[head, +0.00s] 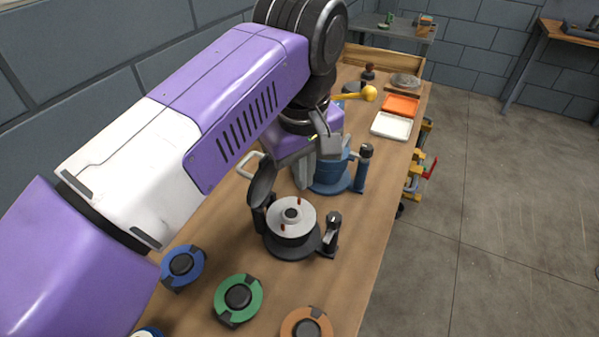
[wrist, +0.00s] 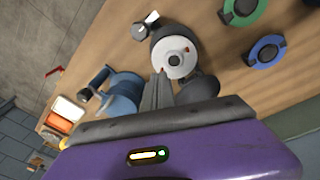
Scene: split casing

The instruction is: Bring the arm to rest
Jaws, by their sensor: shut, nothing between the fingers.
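My gripper (wrist: 160,85) is shut and empty in the wrist view. In the head view my purple and white arm reaches over the workbench, and the gripper (head: 303,175) points down, partly hidden by the wrist. Its fingers are close to a round casing (head: 291,222) with a light grey top, two small brown pins and a dark base. The casing also shows in the wrist view (wrist: 174,57), just beyond the fingertips. I cannot tell whether the fingers touch anything. A blue casing (head: 331,178) stands behind the gripper and also shows in the wrist view (wrist: 123,93).
Blue (head: 182,265), green (head: 238,298) and orange (head: 306,322) discs lie on the wooden bench (head: 355,265) at the near end. A white tray (head: 391,126), an orange tray (head: 401,104) and a yellow-headed mallet (head: 369,93) lie farther back. Clamps hang on the right edge. Floor is clear beyond.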

